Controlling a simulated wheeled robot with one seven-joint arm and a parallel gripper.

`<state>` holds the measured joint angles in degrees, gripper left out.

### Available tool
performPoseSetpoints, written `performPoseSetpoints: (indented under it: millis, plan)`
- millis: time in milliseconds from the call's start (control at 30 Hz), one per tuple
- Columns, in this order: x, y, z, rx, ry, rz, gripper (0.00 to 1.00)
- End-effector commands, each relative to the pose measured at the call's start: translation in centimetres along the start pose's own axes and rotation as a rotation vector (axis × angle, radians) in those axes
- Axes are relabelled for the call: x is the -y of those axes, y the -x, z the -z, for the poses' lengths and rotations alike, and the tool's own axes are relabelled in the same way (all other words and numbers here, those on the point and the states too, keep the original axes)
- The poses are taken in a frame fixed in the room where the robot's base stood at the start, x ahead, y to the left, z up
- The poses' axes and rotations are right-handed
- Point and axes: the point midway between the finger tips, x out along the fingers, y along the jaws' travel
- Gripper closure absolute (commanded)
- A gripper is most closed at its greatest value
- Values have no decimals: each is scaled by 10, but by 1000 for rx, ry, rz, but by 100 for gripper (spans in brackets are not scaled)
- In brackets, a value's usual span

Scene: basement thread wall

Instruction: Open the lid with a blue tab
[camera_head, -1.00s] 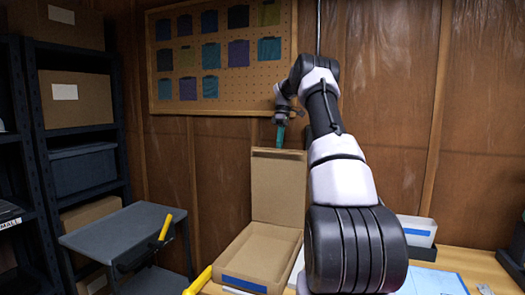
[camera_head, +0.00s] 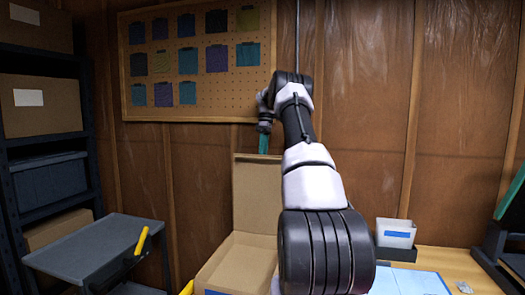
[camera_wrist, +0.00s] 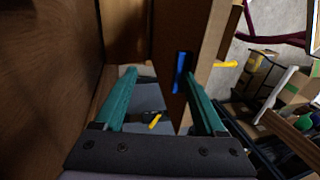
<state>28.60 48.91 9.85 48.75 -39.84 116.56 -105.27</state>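The cardboard box (camera_head: 238,262) stands on the wooden table with its lid (camera_head: 258,200) raised upright at the back. A blue tab (camera_head: 216,292) shows low on the box's front, cut by the bottom edge of the picture. In the wrist view a blue strip (camera_wrist: 181,72) shows on a cardboard face (camera_wrist: 205,45). My gripper (camera_head: 263,143) is at the top edge of the raised lid, its lower end partly hidden. In the wrist view my gripper's teal fingers (camera_wrist: 160,75) are spread apart, with a cardboard corner near the right finger. I cannot tell whether they touch it.
A wood-panelled wall with a pegboard (camera_head: 200,104) of fabric swatches stands close behind. A grey cart (camera_head: 90,245) with a yellow handle is at left, beside shelves. Right of my arm are a white bin (camera_head: 396,233), blue sheets (camera_head: 410,281) and a dark stand (camera_head: 490,250).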

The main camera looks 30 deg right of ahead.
Motion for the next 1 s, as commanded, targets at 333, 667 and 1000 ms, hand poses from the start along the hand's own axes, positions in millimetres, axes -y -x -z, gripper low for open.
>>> performPoseSetpoints:
  millis: [333,667,1000]
  plan:
    - [-5,-27,-6,31,-3,39,55]
    - [3,35,-2,17,-4,10,55]
    - [10,77,0,4,-2,-6,55]
